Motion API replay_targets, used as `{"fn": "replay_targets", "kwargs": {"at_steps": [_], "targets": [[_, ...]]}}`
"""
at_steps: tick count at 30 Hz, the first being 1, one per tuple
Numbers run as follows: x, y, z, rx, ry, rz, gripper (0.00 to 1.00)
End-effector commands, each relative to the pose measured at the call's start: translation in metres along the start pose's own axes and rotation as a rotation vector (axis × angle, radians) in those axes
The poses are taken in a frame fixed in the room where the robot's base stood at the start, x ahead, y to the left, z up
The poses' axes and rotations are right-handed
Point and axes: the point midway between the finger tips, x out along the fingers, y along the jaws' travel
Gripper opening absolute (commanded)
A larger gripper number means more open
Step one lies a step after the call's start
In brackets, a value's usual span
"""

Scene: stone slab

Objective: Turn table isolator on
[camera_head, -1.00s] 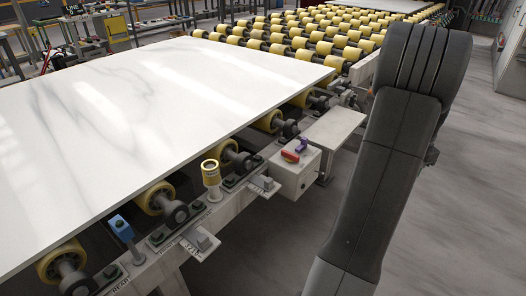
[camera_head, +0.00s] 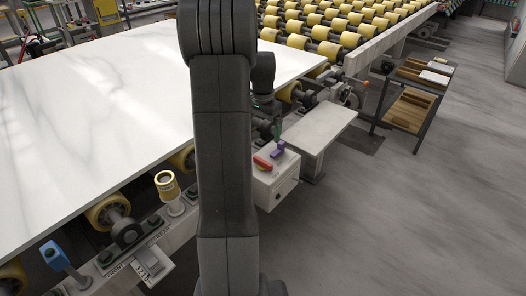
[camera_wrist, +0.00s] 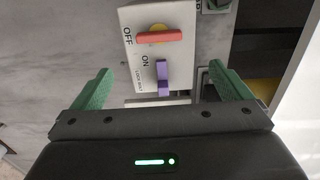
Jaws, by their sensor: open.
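The isolator box (camera_head: 285,184) is a pale box on the side of the table frame, partly behind my arm. Its red handle (camera_head: 262,162) shows in the wrist view (camera_wrist: 157,37) on a yellow disc, lying across the picture, level with the "OFF" label; "ON" is printed below. A purple piece (camera_wrist: 162,77) is below the red handle in the wrist view, and also shows in the head view (camera_head: 278,149). My gripper (camera_wrist: 160,72) is open and empty, its green fingers on either side of the purple piece without visible contact. In the head view one green finger (camera_head: 277,132) shows above the box.
A marble slab (camera_head: 100,110) lies on the roller table left of the box. Yellow rollers (camera_head: 340,20) stretch behind. A grey ledge (camera_head: 318,128) is right of the box. A shelf cart (camera_head: 410,105) stands farther right. Floor at right is open.

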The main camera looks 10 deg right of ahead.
Motion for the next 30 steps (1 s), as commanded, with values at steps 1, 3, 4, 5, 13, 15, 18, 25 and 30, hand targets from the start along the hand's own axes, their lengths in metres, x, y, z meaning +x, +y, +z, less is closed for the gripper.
{"fn": "replay_targets", "kwargs": {"at_steps": [1,3,4,5,13,15,18,25,30], "targets": [[0.008,0.001,0.001,0.000,-0.003,0.003,0.98],[0.020,0.001,0.001,0.000,-0.003,0.003,0.98],[0.026,0.001,0.001,0.000,-0.004,0.003,0.98],[0.032,0.001,0.001,0.000,-0.004,0.003,0.98],[0.090,0.001,0.001,0.000,-0.004,0.004,0.98],[0.102,0.001,0.001,0.000,-0.003,0.003,0.98],[0.116,0.001,0.001,0.000,-0.003,0.003,0.98],[0.130,0.000,0.001,0.000,-0.001,0.001,0.98],[0.131,0.000,0.001,0.000,-0.001,0.000,0.98]]}}
